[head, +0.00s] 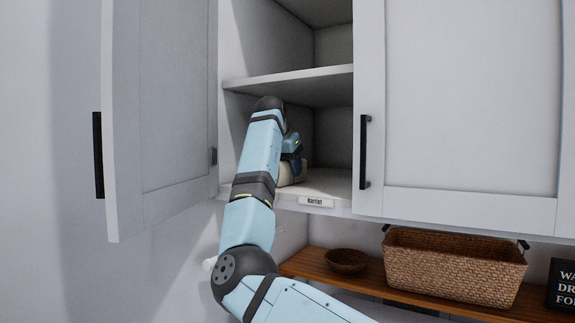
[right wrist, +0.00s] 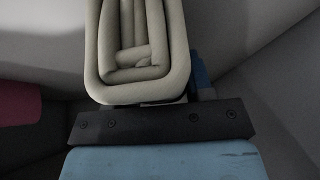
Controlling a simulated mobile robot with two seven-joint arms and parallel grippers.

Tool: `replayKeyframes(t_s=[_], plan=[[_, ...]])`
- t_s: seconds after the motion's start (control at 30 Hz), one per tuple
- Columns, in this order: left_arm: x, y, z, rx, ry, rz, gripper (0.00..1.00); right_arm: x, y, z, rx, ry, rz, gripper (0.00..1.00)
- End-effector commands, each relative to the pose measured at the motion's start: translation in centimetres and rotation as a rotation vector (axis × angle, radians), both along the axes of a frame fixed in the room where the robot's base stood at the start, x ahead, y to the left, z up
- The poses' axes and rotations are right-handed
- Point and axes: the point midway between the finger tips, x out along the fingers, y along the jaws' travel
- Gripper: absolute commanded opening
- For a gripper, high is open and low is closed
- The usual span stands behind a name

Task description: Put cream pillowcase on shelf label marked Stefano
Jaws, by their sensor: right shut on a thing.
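The cream pillowcase (head: 290,174) is folded into a thick bundle and is inside the lower compartment of the open wall cabinet, partly hidden by my right arm. Its folded layers show in the right wrist view (right wrist: 140,75). My right gripper (head: 293,156) is shut on it; the fingertips are mostly hidden. I cannot tell whether the pillowcase touches the shelf board (head: 328,184). The label (head: 316,202) on that shelf's front edge seems to read "Harriet". No label marked Stefano shows. My left gripper is not in view.
The left cabinet door (head: 160,95) stands open; the right door (head: 470,95) is shut. Another shelf (head: 300,82) is just above my arm. A wooden shelf below holds a small bowl (head: 346,261), a wicker basket (head: 455,267) and a dark sign (head: 562,285). Something pink (right wrist: 18,105) shows in the wrist view.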

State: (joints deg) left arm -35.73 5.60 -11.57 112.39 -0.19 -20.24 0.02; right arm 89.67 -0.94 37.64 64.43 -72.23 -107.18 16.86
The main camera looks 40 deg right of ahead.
Motion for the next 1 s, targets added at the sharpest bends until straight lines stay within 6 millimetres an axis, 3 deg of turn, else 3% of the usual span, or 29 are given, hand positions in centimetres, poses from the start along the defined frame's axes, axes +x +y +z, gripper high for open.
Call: replayKeyframes(t_s=[0.2,0.23,0.33,0.67,0.77,1.0], plan=[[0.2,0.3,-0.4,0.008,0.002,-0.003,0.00,0.0,0.0,-0.3,0.000,0.001,0.000,0.13],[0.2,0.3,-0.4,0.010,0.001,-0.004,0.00,0.0,0.0,-0.3,0.000,0.001,0.000,0.50],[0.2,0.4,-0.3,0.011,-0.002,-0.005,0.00,0.0,0.0,-0.3,0.000,0.000,0.000,0.73],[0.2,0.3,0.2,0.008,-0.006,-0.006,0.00,0.0,0.0,0.1,0.000,-0.001,0.000,0.73],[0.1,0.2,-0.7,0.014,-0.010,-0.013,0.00,-0.2,0.5,0.7,-0.002,-0.001,0.000,0.73],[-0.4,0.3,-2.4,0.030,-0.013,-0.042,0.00,-1.4,5.3,0.6,-0.003,-0.002,0.002,0.73]])
